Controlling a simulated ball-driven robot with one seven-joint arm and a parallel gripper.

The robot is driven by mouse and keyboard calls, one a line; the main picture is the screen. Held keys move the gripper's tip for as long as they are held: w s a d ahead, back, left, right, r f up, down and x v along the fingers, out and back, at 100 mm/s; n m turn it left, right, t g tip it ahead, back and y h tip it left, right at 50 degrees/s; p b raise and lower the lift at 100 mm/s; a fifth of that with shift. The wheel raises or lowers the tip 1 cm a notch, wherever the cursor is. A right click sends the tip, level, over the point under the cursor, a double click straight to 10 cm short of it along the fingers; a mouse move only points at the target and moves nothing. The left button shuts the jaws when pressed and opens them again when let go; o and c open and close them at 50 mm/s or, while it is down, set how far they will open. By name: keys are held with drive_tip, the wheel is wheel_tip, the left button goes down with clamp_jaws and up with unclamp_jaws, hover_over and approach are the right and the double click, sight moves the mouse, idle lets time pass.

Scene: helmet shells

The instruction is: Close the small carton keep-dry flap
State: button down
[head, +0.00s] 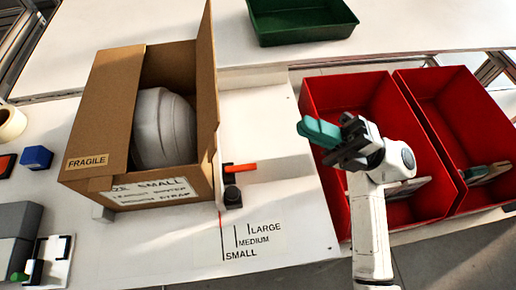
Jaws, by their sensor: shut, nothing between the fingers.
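A brown small carton (190,182) stands open on the white table at the left. Its left flap (108,110), marked FRAGILE, lies over the left part of the opening. Its right flap (208,85) stands upright, seen nearly edge-on. No keep-dry print shows on either flap, so the upright one's marking is hidden. A grey-white helmet shell (165,125) sits inside, in plain sight through the opening. My gripper (318,131), with teal fingertips, is shut and empty. It is to the right of the carton, in front of the left red bin in the picture, apart from the flaps.
Two red bins (345,90) stand at the right, holding some flat pieces. A green tray (300,22) is at the back. An orange-handled black device (233,190) stands beside the carton's right side. Size marks lie on the table in front. A blue block (36,157) is at the left.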

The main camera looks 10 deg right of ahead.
drive_tip(key=s+f+n+g, duration=0.3)
drive_tip(key=g, duration=0.2)
drive_tip(key=p+x, duration=0.3)
drive_tip(key=x, duration=1.1)
drive_tip(key=shift+f+h+p, duration=0.25)
drive_tip(key=shift+h+p, duration=0.05)
drive_tip(key=shift+a+r, duration=0.1)
drive_tip(key=shift+a, duration=0.1)
